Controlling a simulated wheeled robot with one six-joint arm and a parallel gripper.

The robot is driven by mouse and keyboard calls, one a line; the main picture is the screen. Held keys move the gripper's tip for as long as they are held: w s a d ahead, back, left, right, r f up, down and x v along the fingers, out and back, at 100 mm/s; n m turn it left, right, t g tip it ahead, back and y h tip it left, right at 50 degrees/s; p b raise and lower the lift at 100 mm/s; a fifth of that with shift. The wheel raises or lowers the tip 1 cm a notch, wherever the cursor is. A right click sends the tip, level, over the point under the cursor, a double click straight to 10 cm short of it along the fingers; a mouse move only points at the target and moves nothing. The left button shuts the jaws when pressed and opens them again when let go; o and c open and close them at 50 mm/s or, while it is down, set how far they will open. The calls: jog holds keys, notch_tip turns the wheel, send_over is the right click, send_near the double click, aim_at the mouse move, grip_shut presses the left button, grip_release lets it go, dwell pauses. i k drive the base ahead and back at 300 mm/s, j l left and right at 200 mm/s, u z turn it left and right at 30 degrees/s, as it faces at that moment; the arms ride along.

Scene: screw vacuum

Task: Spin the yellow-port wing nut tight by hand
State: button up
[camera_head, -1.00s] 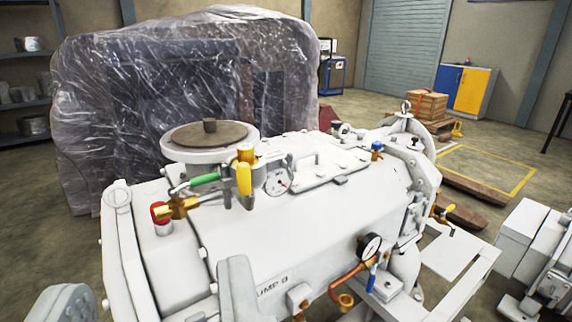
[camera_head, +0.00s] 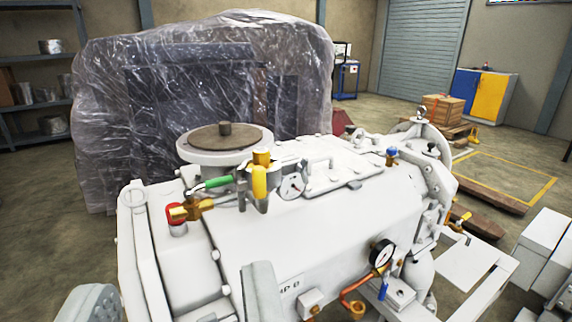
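A white pump (camera_head: 330,225) fills the middle of the view. On its near left top, a yellow-capped fitting (camera_head: 262,157) stands upright with a yellow lever hanging in front. A brass piece (camera_head: 190,210) sits by a red-collared port (camera_head: 177,228). Another small brass and yellow fitting (camera_head: 460,221) is at the pump's right side. I cannot make out for sure which piece is the yellow-port wing nut. My gripper (camera_head: 175,300) shows as two grey fingers at the bottom edge, wide apart, with nothing seen between them.
A round flange with a brown lid (camera_head: 226,138) rises behind the fittings. A dial (camera_head: 293,186), a pressure gauge (camera_head: 382,253) and a copper pipe (camera_head: 352,290) stand out from the pump. A plastic-wrapped machine (camera_head: 200,90) blocks the back.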

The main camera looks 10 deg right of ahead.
aim_at(301, 167)
jog(key=l, duration=0.6)
jog(key=k+l, duration=0.1)
jog(key=l, duration=0.55)
jog(key=k+l, duration=0.1)
jog(key=l, duration=0.5)
jog(key=i+u, duration=0.05)
